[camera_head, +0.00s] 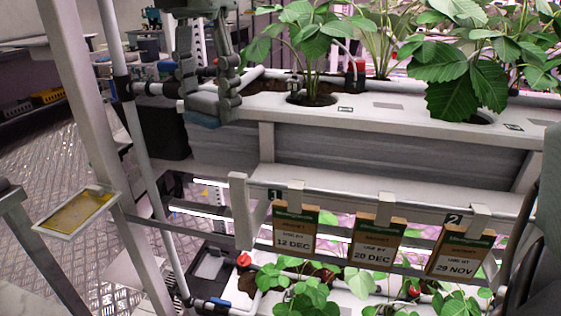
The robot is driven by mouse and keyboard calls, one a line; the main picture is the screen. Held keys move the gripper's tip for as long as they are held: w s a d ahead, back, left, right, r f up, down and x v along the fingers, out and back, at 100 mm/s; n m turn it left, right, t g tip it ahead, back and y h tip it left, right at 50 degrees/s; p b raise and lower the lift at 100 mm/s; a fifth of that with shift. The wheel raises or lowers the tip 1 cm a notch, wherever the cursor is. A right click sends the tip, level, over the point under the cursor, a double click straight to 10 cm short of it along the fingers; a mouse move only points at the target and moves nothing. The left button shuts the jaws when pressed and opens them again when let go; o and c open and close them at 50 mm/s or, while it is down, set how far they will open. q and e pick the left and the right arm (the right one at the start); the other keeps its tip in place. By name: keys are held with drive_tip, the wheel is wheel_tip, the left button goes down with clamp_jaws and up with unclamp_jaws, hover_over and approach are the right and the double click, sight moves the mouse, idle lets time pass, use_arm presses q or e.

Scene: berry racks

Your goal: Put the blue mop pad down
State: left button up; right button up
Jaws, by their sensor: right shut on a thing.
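My right gripper (212,100) hangs down from the top, left of centre, at the left end of the upper white planter. It is shut on the blue mop pad (203,121). Only a thin, dark blue edge of the pad shows under the grey fingers. The pad is at the planter's top left corner; I cannot tell whether it rests on the planter or is just above it. My left gripper is not in view.
The upper planter (390,112) holds leafy plants (315,40). Date tags (295,230) hang from the rail below, above a lower planted row. A rack post (85,120) and a yellow sticky card (75,212) stand left. Metal floor (45,160) lies beyond.

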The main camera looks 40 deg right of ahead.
drive_tip(key=s+d+f, duration=0.1)
drive_tip(key=d+f, duration=0.1)
drive_tip(key=d, duration=0.1)
drive_tip(key=s+d+f, duration=0.1)
drive_tip(key=d, duration=0.2)
drive_tip(key=s+d+f, duration=0.1)
drive_tip(key=d+f, duration=0.1)
drive_tip(key=d, duration=0.1)
drive_tip(key=shift+f+p, duration=0.35)
drive_tip(key=shift+s+d+f, duration=0.1)
drive_tip(key=shift+d+f, duration=0.05)
drive_tip(key=shift+f, duration=0.3)
wheel_tip(320, 180, down, 3)
drive_tip(key=shift+f, duration=0.2)
drive_tip(key=o, duration=0.8)
drive_tip(key=shift+o, duration=0.9)
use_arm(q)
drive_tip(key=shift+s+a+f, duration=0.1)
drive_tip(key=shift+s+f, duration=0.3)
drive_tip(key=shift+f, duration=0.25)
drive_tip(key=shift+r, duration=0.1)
